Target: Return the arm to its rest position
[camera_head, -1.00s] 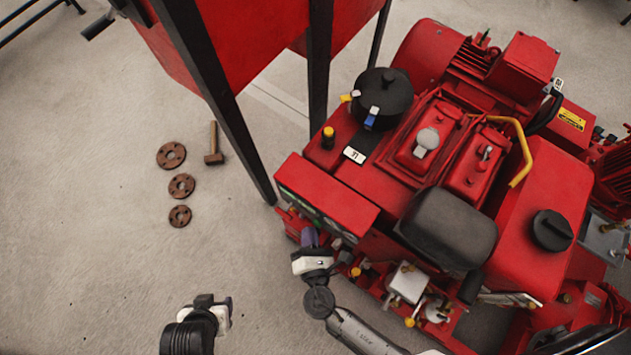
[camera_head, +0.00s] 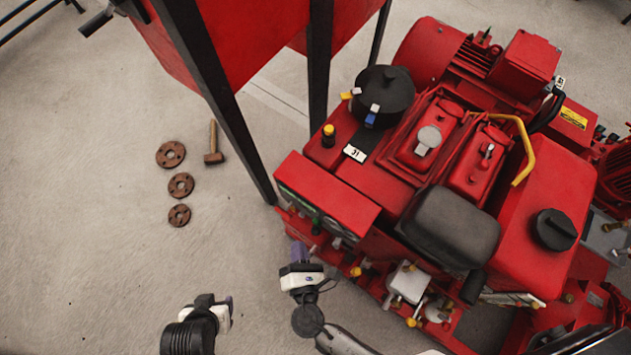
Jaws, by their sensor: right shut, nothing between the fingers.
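My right gripper (camera_head: 299,251), with purple fingers and a white-and-black body, is shut and empty. It is above the floor just left of the lower front of the red pumpset (camera_head: 340,190). A small gap of floor seems to show between it and the panel side, though depth is hard to judge. My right arm reaches in from the bottom of the picture. My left gripper (camera_head: 230,300) is low in the picture, left of the right one. Only its dark wrist, white body and a bit of purple show, so its jaws cannot be read.
The pumpset's front carries valves and yellow-capped fittings (camera_head: 405,282) close to my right arm. A red tank (camera_head: 240,40) on dark legs stands at the top. Several brown flanges (camera_head: 181,185) and a hammer (camera_head: 213,155) lie on the floor. The lower left floor is clear.

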